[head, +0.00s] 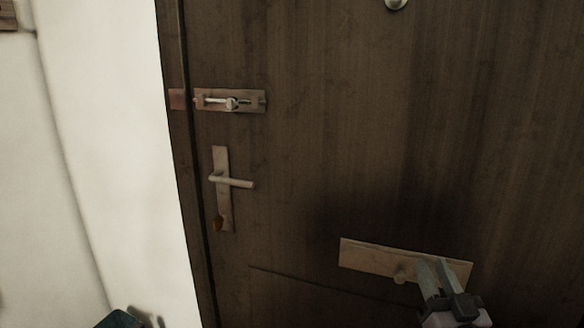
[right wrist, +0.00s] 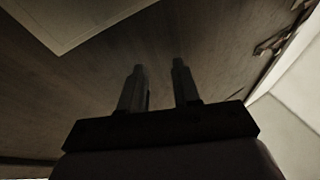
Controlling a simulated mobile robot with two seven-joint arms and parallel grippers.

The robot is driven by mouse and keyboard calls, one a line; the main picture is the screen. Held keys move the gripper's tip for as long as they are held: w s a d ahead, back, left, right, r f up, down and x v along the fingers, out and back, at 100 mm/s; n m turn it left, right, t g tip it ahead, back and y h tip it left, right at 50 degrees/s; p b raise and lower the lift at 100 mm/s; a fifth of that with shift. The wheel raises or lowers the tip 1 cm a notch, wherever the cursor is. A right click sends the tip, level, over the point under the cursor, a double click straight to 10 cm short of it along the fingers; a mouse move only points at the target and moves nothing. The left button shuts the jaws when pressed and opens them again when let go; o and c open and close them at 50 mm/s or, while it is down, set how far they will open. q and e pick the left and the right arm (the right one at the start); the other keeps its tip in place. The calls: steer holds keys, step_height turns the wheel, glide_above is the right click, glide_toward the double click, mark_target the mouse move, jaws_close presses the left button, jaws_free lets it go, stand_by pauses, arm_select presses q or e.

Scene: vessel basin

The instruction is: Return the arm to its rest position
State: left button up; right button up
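My right gripper (head: 437,277) is at the lower right of the head view, in front of a metal plate on the dark wooden door. In the right wrist view its two fingers (right wrist: 160,72) stand apart with nothing between them, and the door surface lies beyond. My left arm (head: 120,320) shows only as a dark piece at the bottom edge of the head view, and its gripper fingers cannot be made out.
The door (head: 350,140) fills most of the head view. It carries a sliding bolt (head: 215,100), a lever handle (head: 236,182) and a mail-slot plate (head: 365,258) with a small knob. A white wall (head: 110,130) stands at the left.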

steer(key=s+a+f+n+g, duration=0.1)
steer(key=s+a+f+g, duration=0.1)
steer(key=s+f, duration=0.6)
steer(key=s+a+f+n+g+y+p, duration=0.1)
steer(key=s+f+g, duration=0.4)
steer(key=s+f, duration=0.3)
steer(key=s+a+f+g+p, duration=0.1)
steer(key=s+a+f+g, duration=0.1)
steer(key=s+f+g, duration=0.2)
steer(key=s+f, duration=0.3)
steer(key=f, duration=0.4)
steer(key=shift+s+a+n, duration=0.35)
steer(key=shift+s+n, duration=0.05)
